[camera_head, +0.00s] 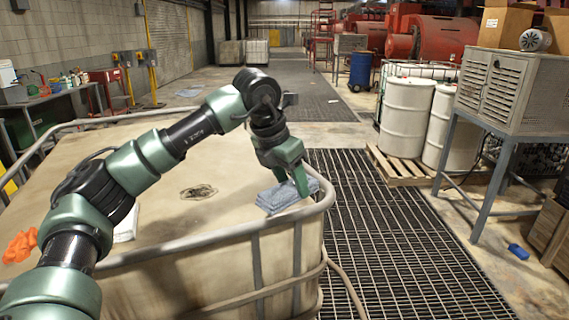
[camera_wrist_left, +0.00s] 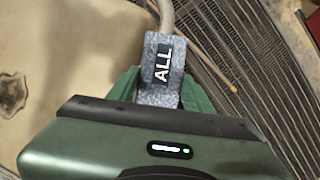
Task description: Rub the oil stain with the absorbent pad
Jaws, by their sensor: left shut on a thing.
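The dark oil stain (camera_head: 199,192) lies on the beige top of the tank in the head view. Its edge also shows at the left of the left wrist view (camera_wrist_left: 12,92). The blue-grey absorbent pad (camera_head: 279,197) is at the tank's right front corner, beside the rim. In the left wrist view the pad (camera_wrist_left: 163,55) shows a label reading "ALL". My left gripper (camera_head: 286,182) is shut on the pad, to the right of the stain and apart from it. I cannot tell whether the pad touches the tank top. My right gripper is not in view.
A grey tube rail (camera_head: 190,248) runs around the tank top (camera_head: 150,215). An orange crumpled thing (camera_head: 20,246) and a white item (camera_head: 126,228) lie at the left. Floor grating (camera_head: 385,240) lies to the right, with white drums (camera_head: 407,115) on a pallet.

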